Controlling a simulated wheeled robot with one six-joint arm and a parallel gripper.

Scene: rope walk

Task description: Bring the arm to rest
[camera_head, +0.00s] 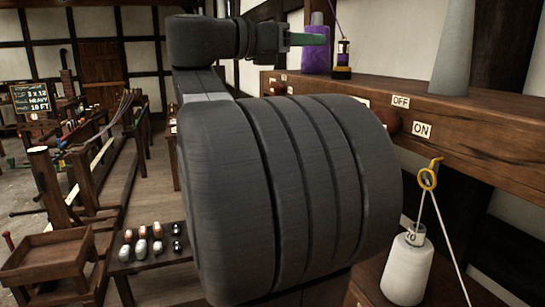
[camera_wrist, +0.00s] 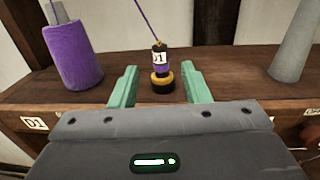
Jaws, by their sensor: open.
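My gripper (camera_wrist: 158,88) is open, with its two green fingers spread apart and nothing held between them. In the wrist view, a small dark spool with yellow rings and a D1 label (camera_wrist: 160,66) stands upright on the wooden shelf, seen in the gap between the fingers; neither finger touches it. A purple thread rises from it. In the head view, my gripper (camera_head: 312,39) is at the top, level with the shelf, and the spool (camera_head: 342,58) stands just right of the fingertips. My dark arm fills the middle of that view and hides much behind it.
A purple cone (camera_wrist: 72,55) stands left of the spool and a grey cone (camera_wrist: 294,42) right. The wooden shelf beam (camera_head: 480,128) carries OFF and ON labels. A low table (camera_head: 150,262) holds several small pieces.

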